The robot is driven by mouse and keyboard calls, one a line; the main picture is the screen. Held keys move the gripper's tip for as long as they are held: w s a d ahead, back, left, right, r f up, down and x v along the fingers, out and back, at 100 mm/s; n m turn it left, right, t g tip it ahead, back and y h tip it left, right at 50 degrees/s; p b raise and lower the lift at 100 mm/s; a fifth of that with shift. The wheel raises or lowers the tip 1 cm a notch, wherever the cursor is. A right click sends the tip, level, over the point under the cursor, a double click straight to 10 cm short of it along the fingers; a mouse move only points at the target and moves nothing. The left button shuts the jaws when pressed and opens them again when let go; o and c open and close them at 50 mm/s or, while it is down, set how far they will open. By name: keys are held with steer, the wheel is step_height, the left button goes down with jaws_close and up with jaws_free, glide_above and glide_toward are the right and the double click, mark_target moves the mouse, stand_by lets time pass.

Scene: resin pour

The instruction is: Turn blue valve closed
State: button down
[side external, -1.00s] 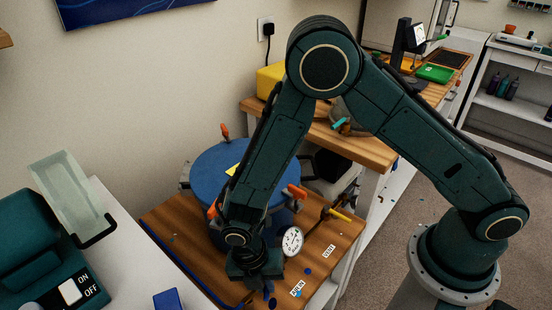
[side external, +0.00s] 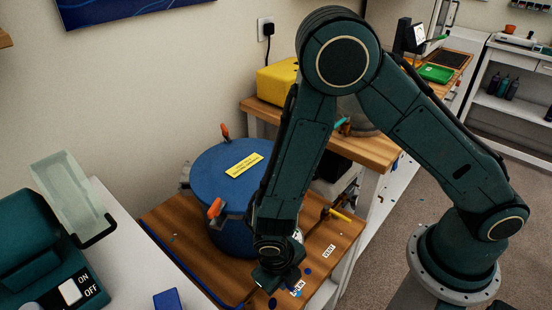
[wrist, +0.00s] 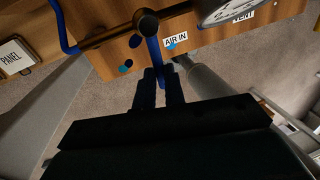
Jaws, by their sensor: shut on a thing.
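The blue valve handle (wrist: 153,49) shows in the wrist view as a blue lever running from a round dark fitting (wrist: 147,22) on a brass pipe down between my fingers. It lies beside the "AIR IN" label (wrist: 175,40). My gripper (wrist: 159,76) is shut on this handle, with one dark finger on each side. In the side external view my gripper (side external: 272,284) is low at the front edge of the wooden bench. My wrist mostly hides the valve there.
A blue pressure pot (side external: 222,210) with orange-handled clamps and a yellow label stands on the wooden bench (side external: 175,225). A gauge (wrist: 232,8) and "VENT" label (wrist: 243,15) sit right of the valve. A yellow-handled lever (side external: 340,215) is further right.

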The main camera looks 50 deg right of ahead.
steer(key=shift+d+n, duration=0.2)
steer(key=shift+n, duration=0.3)
steer(key=c, duration=1.5)
jaws_free()
steer(key=shift+a+r, duration=0.45)
steer(key=shift+r, duration=1.8)
steer(key=shift+a+r, duration=0.45)
steer(key=shift+r, duration=1.85)
steer(key=shift+a+r, duration=0.45)
steer(key=shift+r, duration=1.8)
